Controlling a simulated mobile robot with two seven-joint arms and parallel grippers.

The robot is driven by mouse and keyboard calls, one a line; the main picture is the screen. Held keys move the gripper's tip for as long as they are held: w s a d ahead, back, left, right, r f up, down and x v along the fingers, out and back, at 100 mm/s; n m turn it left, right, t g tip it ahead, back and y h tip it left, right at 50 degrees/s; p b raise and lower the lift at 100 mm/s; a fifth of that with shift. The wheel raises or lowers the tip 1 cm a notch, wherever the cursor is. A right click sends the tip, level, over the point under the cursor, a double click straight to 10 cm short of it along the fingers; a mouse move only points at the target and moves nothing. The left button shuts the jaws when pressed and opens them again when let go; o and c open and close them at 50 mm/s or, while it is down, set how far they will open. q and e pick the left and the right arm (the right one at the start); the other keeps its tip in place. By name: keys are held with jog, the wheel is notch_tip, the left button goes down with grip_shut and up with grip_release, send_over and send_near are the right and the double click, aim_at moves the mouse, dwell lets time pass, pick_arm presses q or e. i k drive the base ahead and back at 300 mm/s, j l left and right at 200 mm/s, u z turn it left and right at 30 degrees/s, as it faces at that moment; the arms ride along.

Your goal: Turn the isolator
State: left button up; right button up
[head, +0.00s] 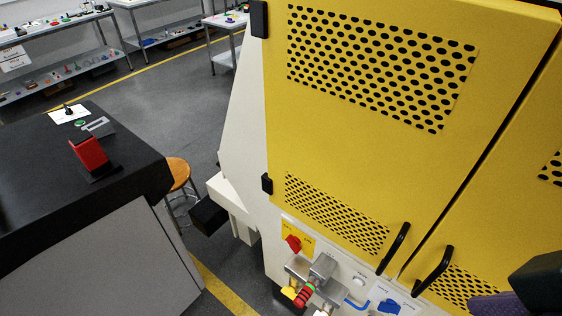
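The isolator (293,243) is a red rotary knob on a yellow plate, set on the pale control panel (345,261) below the yellow cabinet doors. Its exact angle is too small to read. A dark and purple shape cuts in at the lower right edge and may be part of my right arm; no fingertips are visible there.
The yellow cabinet (350,165) has black door handles (394,248) near the panel. A blue switch (388,306) sits right of the isolator. A black-topped bench (40,180) with a red stand (90,153) and a wooden stool (177,172) stand at left. Floor between is narrow.

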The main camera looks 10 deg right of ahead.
aim_at(293, 242)
jog(key=k+l+z, duration=0.1)
jog(key=z, duration=0.25)
jog(key=k+l+z, duration=0.2)
jog(key=z, duration=0.2)
